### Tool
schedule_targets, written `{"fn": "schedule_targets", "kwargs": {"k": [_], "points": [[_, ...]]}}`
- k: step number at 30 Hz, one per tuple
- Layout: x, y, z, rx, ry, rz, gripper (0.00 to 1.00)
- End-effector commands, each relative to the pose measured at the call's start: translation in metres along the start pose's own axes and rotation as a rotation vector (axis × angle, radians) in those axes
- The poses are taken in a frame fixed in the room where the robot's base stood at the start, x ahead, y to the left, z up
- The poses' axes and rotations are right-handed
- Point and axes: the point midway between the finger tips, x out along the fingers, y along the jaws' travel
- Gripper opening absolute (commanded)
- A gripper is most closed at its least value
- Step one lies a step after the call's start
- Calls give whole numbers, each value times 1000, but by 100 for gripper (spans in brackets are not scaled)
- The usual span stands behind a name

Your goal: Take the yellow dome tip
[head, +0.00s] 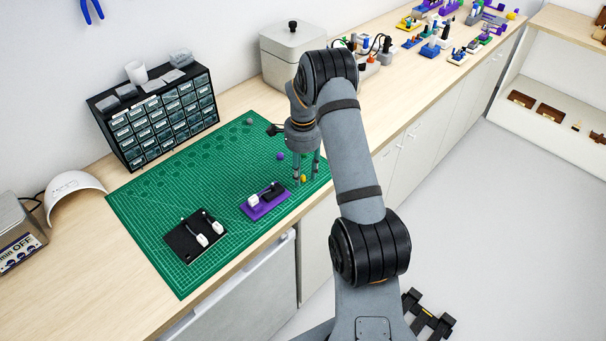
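The yellow dome tip (303,179) is a tiny spot low near the right edge of the green cutting mat (180,190). My gripper (306,177) points down over it, with one finger on each side in the head view. The fingers stand apart, wider than the tip, so the gripper looks open. Contact between a finger and the tip cannot be made out at this size.
A purple tip (281,156) and a grey tip (249,121) lie on the mat behind. A purple stand (266,208) and a black stand (184,242) holding white earpieces are left of my gripper. A drawer cabinet (160,118) and a grey lidded bin (288,58) stand behind.

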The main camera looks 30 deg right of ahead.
Motion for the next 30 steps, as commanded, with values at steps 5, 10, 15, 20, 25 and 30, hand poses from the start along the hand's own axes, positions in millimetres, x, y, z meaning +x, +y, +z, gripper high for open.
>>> {"fn": "schedule_targets", "kwargs": {"k": [5,10,15,20,25,30], "points": [[6,0,0,1,0,-2,36],[6,0,0,1,0,-1,33],[6,0,0,1,0,-1,23],[6,0,0,1,0,-1,14],[6,0,0,1,0,-1,5],[6,0,0,1,0,-1,5]]}}
